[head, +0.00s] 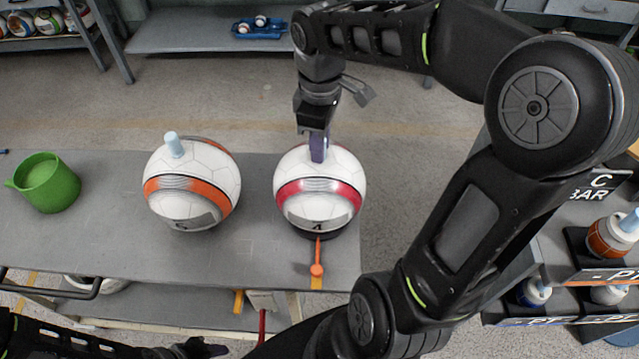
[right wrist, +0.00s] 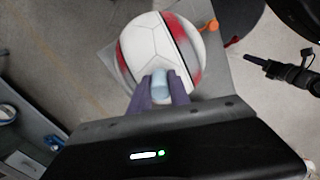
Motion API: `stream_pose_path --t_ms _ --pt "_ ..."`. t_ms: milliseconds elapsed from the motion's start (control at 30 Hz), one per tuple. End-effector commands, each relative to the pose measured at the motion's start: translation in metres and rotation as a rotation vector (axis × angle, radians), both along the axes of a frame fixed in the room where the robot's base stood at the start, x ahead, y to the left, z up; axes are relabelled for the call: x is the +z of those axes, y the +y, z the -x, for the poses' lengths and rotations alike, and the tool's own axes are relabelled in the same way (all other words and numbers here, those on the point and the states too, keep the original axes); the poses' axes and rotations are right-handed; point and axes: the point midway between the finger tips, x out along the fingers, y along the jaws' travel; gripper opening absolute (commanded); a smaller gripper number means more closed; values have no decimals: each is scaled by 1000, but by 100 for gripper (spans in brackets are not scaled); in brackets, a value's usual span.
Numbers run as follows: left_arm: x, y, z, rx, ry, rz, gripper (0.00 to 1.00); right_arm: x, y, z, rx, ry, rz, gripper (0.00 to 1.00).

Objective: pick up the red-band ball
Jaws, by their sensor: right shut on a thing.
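The red-band ball (head: 320,215) is white with a red band and a label at its front. It sits at the right end of the grey table, over a dark round base (head: 328,236). My right gripper (head: 318,150) reaches down onto its top and hides the peg there in the head view. In the right wrist view the purple fingers (right wrist: 159,90) are shut on the ball's light blue peg (right wrist: 160,82), with the white ball (right wrist: 148,45) beyond. My left gripper (head: 200,348) shows dark at the bottom edge; its jaws are unclear.
An orange-band ball (head: 215,170) with a light blue peg stands left on the table (head: 110,235). A green mug (head: 48,185) is farther left. An orange lever (head: 317,269) is in front of the red-band ball. A rack with smaller balls (head: 610,236) stands at right.

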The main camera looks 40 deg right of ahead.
Motion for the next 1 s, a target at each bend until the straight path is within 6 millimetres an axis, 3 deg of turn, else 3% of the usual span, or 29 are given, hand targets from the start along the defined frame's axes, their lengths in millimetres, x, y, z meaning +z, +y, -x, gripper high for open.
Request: stream_pose_path --t_ms 667,833,1000 --pt "0 0 0 0 0 0 41 3 0 -1 0 -2 1 0" --pt "-3 0 0 0 -1 1 41 18 0 -1 0 -5 2 0" --pt "-6 0 -1 0 -3 2 41 50 0 -1 1 -7 1 0"
